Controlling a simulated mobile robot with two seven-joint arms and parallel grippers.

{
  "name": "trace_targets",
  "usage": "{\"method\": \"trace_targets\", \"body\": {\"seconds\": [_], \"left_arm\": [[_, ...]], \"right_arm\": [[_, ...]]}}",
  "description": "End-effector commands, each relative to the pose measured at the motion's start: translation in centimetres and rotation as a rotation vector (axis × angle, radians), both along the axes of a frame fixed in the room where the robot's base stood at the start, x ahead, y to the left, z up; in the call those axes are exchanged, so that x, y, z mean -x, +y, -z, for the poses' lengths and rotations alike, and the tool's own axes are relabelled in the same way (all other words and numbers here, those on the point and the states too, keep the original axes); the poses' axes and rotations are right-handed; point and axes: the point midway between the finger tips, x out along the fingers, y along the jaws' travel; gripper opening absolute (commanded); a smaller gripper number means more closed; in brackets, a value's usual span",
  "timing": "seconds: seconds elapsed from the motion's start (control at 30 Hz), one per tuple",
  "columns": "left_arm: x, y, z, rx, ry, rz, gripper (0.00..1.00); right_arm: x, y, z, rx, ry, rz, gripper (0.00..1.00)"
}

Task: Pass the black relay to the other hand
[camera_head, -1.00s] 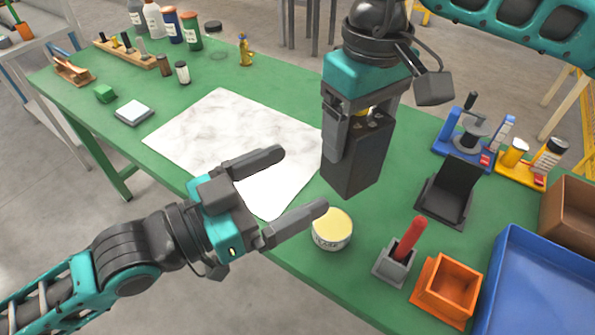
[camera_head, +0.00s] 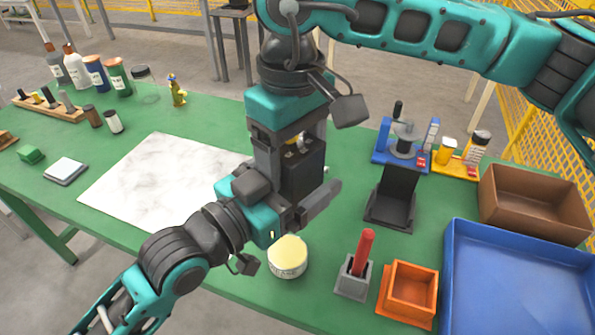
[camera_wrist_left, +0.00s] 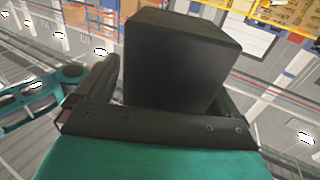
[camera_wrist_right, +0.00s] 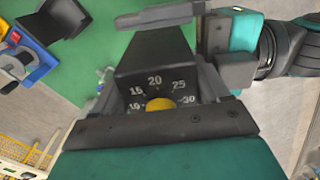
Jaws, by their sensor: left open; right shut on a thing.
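The black relay (camera_head: 302,171) is a dark box held above the green table in the head view. My right gripper (camera_head: 290,150) comes down from above and is shut on its upper part. In the right wrist view the relay (camera_wrist_right: 155,75) shows a face with white numbers and a yellow knob. My left gripper (camera_head: 285,200) reaches in from the lower left with its jaws open around the lower part of the relay. In the left wrist view the relay (camera_wrist_left: 175,60) stands between the left fingers. Whether the left fingers touch it cannot be told.
A cream-lidded tin (camera_head: 287,257) stands below the grippers. A grey holder with a red handle (camera_head: 354,275), an orange box (camera_head: 411,288), a black stand (camera_head: 392,198) and a blue tray (camera_head: 452,270) are to the right. A white marbled sheet (camera_head: 150,185) lies clear at left.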

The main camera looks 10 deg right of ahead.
Motion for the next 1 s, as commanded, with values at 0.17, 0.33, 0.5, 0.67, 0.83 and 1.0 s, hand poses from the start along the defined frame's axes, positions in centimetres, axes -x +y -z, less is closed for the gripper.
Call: {"method": "trace_targets", "body": {"seconds": [0.17,0.33,0.5,0.67,0.83,1.0], "left_arm": [[-0.04,-0.04,0.02,-0.001,0.0,0.0,0.96],[-0.04,-0.01,0.01,-0.001,0.0,-0.001,0.85],[-0.04,0.0,0.01,-0.001,0.0,-0.001,0.69],[0.02,-0.04,0.0,0.0,0.0,0.001,0.54],[0.1,-0.09,-0.02,0.001,0.0,0.003,0.37],[0.15,-0.12,-0.19,0.004,-0.003,0.004,0.21]], "right_arm": [[-0.01,0.02,-0.07,-0.001,-0.002,0.0,0.31],[-0.02,0.02,-0.07,-0.001,-0.002,0.0,0.31],[-0.02,0.03,-0.07,-0.001,-0.002,0.0,0.31],[-0.05,0.03,-0.08,-0.002,-0.002,0.001,0.31],[-0.1,0.04,-0.09,-0.003,-0.004,0.001,0.31],[-0.13,0.05,-0.11,-0.003,-0.005,0.001,0.81]]}}
